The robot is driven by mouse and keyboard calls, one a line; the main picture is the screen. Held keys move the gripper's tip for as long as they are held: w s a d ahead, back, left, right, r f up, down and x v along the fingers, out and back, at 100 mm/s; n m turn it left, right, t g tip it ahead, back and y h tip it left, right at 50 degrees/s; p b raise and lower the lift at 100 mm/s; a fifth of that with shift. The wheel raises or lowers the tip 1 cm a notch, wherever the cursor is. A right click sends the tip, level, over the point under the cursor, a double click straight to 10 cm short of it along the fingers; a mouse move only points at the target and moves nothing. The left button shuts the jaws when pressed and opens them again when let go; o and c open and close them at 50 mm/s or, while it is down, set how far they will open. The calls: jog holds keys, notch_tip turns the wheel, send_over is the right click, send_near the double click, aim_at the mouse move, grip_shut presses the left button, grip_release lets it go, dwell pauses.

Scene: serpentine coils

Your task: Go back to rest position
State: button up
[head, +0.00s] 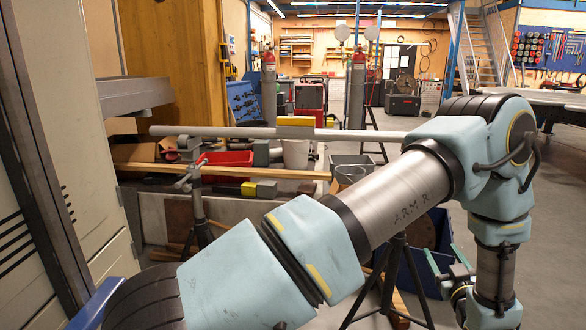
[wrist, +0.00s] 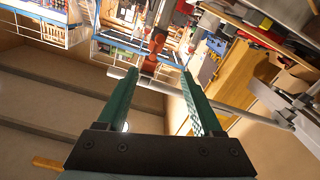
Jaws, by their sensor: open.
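My gripper (wrist: 160,76) shows in the wrist view as two green fingers standing apart with nothing between them. In the head view my gripper (head: 448,260) is low at the right, at the end of my bent arm, partly hidden by the wrist. A long pale pipe (head: 225,132) runs level across the head view and passes behind my arm. In the wrist view the pipe (wrist: 240,109) slants behind the fingers; I cannot tell how far off it is.
A cluttered bench with a red bin (head: 228,158) and a white bucket (head: 296,153) stands behind my arm. A beige cabinet (head: 75,150) is close on the left. Gas cylinders (head: 357,90) stand farther back. Dark tripod legs (head: 392,270) are near my gripper. Some floor is clear at the right.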

jog(key=w+a+r+g+h+p, duration=0.15)
jog(key=w+a+r+g, duration=0.35)
jog(key=w, duration=0.5)
jog(key=w+a+r+m+g+p, duration=0.25)
jog(key=a+r, duration=0.35)
jog(key=a, duration=0.4)
jog(key=s+a+r+g+y+p, duration=0.1)
jog(key=s+a+r+g, duration=0.1)
jog(key=s+a, duration=0.4)
jog(key=s+a+r+g+y+p, duration=0.1)
jog(key=s+a, duration=0.5)
jog(key=a, duration=0.6)
jog(key=s+a+r+g+y+p, duration=0.1)
jog(key=s+a+r+g+p, duration=0.2)
jog(key=s+a, duration=0.4)
jog(key=a+r+g, duration=0.1)
jog(key=a+g, duration=0.1)
jog(key=a, duration=0.1)
jog(key=shift+r+g, duration=0.25)
jog(key=shift+g, duration=0.1)
jog(key=shift+y, duration=0.25)
